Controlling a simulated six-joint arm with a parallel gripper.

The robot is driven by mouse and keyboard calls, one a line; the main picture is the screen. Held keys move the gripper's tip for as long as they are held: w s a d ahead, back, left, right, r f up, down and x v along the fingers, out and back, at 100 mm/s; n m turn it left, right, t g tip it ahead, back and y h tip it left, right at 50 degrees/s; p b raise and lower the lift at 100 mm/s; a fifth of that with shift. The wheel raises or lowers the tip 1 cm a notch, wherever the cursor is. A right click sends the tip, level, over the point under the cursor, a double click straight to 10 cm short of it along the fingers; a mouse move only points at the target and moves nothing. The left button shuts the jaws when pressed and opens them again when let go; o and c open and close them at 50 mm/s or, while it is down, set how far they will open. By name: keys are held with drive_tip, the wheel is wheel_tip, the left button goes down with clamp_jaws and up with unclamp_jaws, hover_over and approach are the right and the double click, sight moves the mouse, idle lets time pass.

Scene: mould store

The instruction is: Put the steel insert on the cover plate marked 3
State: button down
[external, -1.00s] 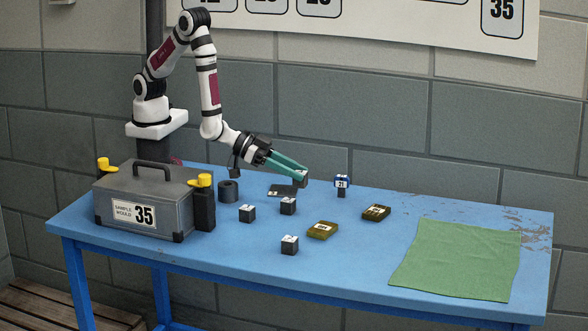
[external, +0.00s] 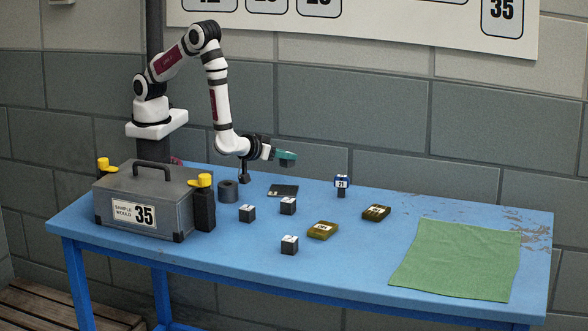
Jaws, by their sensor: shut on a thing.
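My gripper (external: 288,156), with teal fingers, is shut above the back of the blue table. Only a small grey bit shows at its fingertips, likely the steel insert; the fingers hide most of it. A flat dark plate (external: 284,190) lies on the table just below the gripper, clearly apart from it. Two flat brass-coloured plates, one nearer (external: 322,230) and one farther right (external: 376,212), lie on the table with small pale labels. I cannot read the marks on these plates, so I cannot tell which is marked 3.
Dark cubes with pale tops stand at left (external: 247,213), middle (external: 288,206) and front (external: 290,245). A blue-topped piece marked 21 (external: 342,185) stands behind. A dark cylinder (external: 228,191) and a grey case marked 35 (external: 146,205) are at left. A green cloth (external: 456,260) covers the right.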

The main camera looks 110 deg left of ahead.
wheel_tip(320, 180, down, 6)
drive_tip(key=shift+r, duration=0.2)
drive_tip(key=c, duration=0.5)
unclamp_jaws()
drive_tip(key=shift+f, duration=0.1)
drive_tip(key=v, duration=1.2)
